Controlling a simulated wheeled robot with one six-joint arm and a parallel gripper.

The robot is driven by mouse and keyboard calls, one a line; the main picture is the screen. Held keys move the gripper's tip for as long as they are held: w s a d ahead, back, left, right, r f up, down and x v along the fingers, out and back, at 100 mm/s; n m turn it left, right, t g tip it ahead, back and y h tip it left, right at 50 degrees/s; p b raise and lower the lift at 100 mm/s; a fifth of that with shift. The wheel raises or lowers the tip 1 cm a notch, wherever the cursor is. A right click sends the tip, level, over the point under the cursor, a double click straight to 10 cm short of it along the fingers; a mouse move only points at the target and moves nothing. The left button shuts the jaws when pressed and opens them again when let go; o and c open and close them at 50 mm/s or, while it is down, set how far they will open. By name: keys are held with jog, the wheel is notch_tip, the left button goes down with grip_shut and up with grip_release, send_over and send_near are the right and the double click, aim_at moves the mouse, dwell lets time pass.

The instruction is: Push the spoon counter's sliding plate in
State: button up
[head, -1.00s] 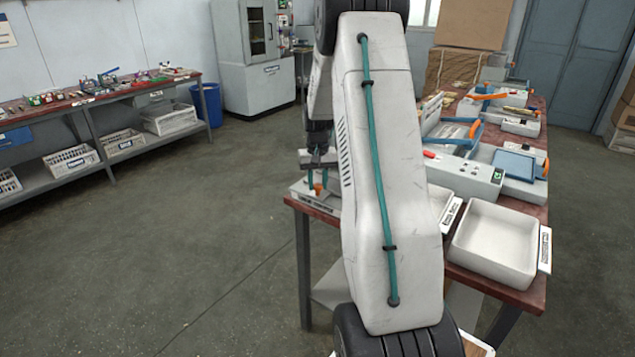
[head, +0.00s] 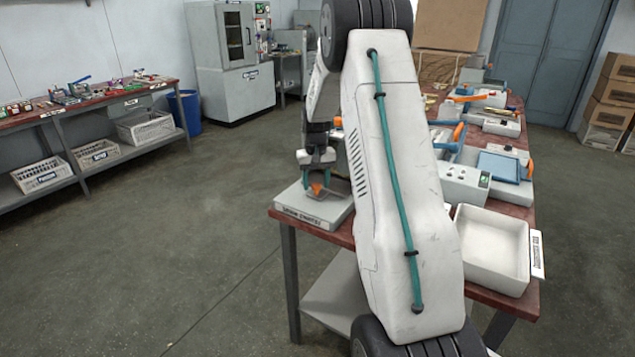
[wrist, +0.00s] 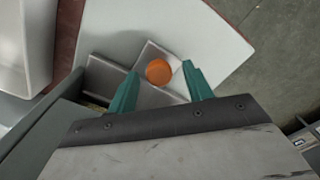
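The spoon counter (head: 318,210) is a pale grey unit with a front label at the near left corner of the table. In the wrist view, its pale base (wrist: 190,25) carries a grey metal plate (wrist: 178,88) with a round orange knob (wrist: 159,72). The plate seems to be the sliding plate. My gripper (wrist: 160,70) is open, its teal fingers apart on either side of the knob, with visible gaps. I cannot tell whether its tips are at the knob's height. In the head view, my gripper (head: 316,188) is over the counter, and my arm hides part of it.
A white tray (head: 490,255) stands at the table's front right. Grey devices with orange and blue handles (head: 480,180) fill the table behind. The table's left edge (head: 290,222) is close to the counter. The floor to the left is clear.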

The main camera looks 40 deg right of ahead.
jog(key=shift+r, duration=0.1)
notch_tip(320, 180, up, 8)
jog(key=shift+f, duration=0.15)
dwell(0.4)
